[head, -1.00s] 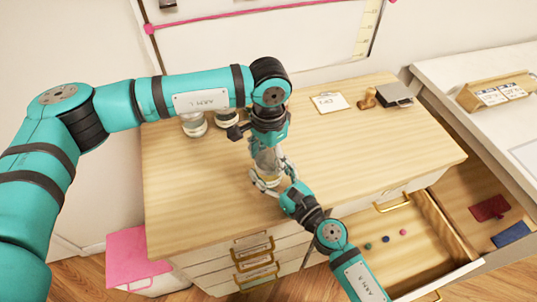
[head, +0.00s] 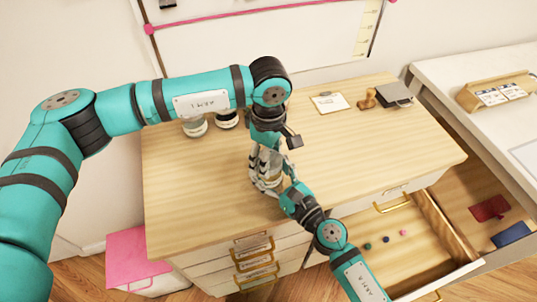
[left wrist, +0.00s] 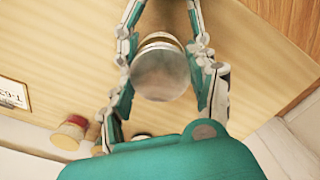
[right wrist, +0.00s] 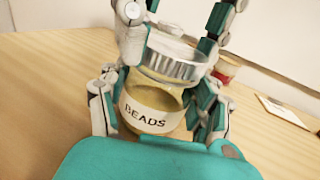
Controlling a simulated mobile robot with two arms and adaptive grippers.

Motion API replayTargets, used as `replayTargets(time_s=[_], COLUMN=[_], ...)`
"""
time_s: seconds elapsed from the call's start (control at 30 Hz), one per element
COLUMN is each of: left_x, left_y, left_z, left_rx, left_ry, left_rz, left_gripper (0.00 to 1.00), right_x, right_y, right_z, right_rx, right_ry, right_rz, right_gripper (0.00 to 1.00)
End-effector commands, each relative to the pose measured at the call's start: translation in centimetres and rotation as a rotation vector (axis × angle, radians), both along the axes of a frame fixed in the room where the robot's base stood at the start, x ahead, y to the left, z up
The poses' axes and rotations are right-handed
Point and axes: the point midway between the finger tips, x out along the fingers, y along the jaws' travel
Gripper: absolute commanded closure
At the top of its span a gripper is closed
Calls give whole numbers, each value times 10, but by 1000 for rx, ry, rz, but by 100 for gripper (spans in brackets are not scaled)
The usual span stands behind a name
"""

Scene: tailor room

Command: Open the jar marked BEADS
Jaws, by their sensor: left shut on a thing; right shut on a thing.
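The jar marked BEADS (right wrist: 150,112) stands on the wooden tabletop, with a cream label and pale contents. Its metal lid (right wrist: 174,62) is on top; it fills the middle of the left wrist view (left wrist: 160,70). My left gripper (left wrist: 162,48) comes from above and is shut on the lid, fingers on both sides. My right gripper (right wrist: 160,95) comes from the front and is shut around the jar's body below the label's top edge. In the head view the jar (head: 274,170) is mostly hidden by both grippers. I cannot tell whether the lid is loose.
Other jars (head: 195,127) stand behind my left arm; one shows red in the right wrist view (right wrist: 224,69). An open drawer (head: 385,255) holds small beads.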

Motion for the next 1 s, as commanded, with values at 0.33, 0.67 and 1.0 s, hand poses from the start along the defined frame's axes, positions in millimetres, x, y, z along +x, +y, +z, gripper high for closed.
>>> replayTargets(time_s=[0.33, 0.67, 1.0], left_x=[0, 0, 0], left_y=[0, -1, 0], left_z=[0, 1, 1], left_rx=[1, 2, 3], left_ry=[-1, -1, -1], left_rz=[821, 1604, 2411], left_gripper=[80, 80, 80], right_x=[0, 0, 0], right_y=[-1, -1, 0], right_z=[0, 0, 0], right_rx=[-1, -1, -1], right_ry=[1, 1, 1], right_rz=[-2, -1, 0], right_gripper=[100, 100, 100])
